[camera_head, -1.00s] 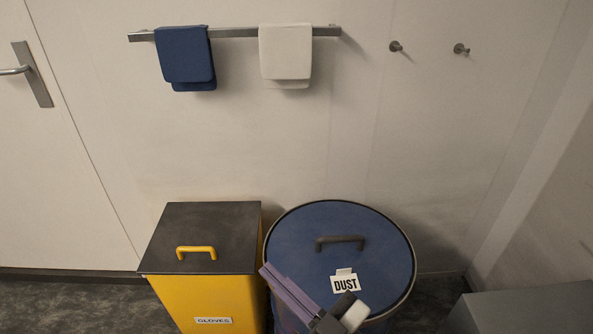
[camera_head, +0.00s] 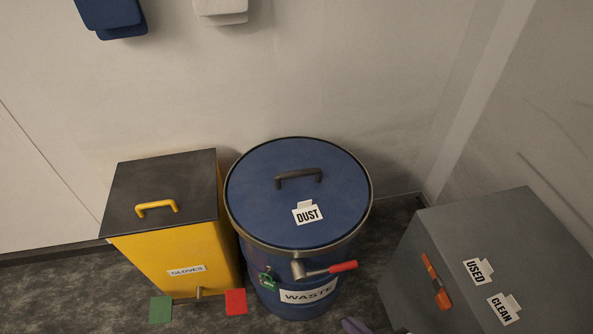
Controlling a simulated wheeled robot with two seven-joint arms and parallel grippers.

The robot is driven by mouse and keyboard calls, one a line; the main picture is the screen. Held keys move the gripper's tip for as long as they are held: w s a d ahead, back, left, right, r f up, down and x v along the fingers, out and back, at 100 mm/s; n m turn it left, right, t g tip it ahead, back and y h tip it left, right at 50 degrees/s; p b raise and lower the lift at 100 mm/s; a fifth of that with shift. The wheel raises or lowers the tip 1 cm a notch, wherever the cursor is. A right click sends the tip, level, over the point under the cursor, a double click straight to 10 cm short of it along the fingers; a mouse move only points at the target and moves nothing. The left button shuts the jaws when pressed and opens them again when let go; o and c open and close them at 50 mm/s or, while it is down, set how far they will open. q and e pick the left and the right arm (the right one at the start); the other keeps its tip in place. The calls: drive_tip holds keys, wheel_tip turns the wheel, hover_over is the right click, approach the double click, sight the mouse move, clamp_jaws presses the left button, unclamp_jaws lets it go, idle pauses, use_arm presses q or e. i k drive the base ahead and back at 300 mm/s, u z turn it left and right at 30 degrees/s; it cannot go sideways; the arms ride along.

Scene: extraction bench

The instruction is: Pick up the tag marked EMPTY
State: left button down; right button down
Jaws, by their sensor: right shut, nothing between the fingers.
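No tag that reads EMPTY can be made out. The white tag reading DUST (camera_head: 308,214) lies on the blue drum's lid. White tags reading USED (camera_head: 476,271) and CLEAN (camera_head: 502,309) lie on the grey box at the right. A small green item (camera_head: 267,280) is on the drum's front; its marking is too small to read. Only a small purple-grey piece of my right gripper (camera_head: 354,326) shows at the bottom edge, in front of and below the drum. It is shut, with nothing seen held. My left gripper is out of view.
The blue WASTE drum (camera_head: 254,240) has a red-handled valve (camera_head: 343,267). A yellow GLOVES bin (camera_head: 160,255) stands left of it. The grey box (camera_head: 465,215) carries an orange-handled tool (camera_head: 432,275). Green (camera_head: 160,310) and red (camera_head: 236,302) squares lie low at the bin's foot.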

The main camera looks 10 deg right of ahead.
sight(269, 284)
drive_tip(key=u, duration=2.75)
drive_tip(key=i, duration=1.85)
drive_tip(key=z, duration=3.45)
